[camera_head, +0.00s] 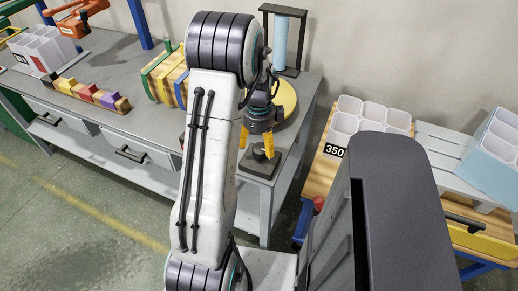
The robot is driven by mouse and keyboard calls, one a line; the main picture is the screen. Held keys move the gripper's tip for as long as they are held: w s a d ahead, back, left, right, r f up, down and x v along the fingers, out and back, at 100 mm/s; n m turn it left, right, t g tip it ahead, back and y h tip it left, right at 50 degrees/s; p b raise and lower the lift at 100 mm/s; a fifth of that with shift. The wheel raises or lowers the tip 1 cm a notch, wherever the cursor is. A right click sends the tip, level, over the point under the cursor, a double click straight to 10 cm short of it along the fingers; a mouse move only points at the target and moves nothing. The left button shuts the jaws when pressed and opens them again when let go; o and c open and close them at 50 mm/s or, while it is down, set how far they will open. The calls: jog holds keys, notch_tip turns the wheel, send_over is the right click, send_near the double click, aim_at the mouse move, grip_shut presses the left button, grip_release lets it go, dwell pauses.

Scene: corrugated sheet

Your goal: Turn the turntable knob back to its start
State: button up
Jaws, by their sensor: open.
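The turntable shows as a yellow disc (287,97) at the back of the grey bench, partly hidden behind my arm and gripper. A small black knob (259,154) stands on a dark square base (267,168) near the bench's front corner. My gripper (257,147) points down over the knob with its yellow fingers open. One finger is on each side of the knob's top in this view. I cannot tell whether they touch it. The knob's angle is too small to read, and my arm hides the area to its left.
A black stand with a light-blue cylinder (281,42) is behind the turntable. A striped wooden piece (163,75) and coloured blocks (93,94) lie left on the grey bench (128,112). White cups (372,112) stand on a wooden bench to the right, past a gap.

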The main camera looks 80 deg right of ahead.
aim_at(259, 147)
jog(key=shift+f, duration=1.6)
jog(key=shift+c, duration=0.3)
jog(key=c, duration=1.1)
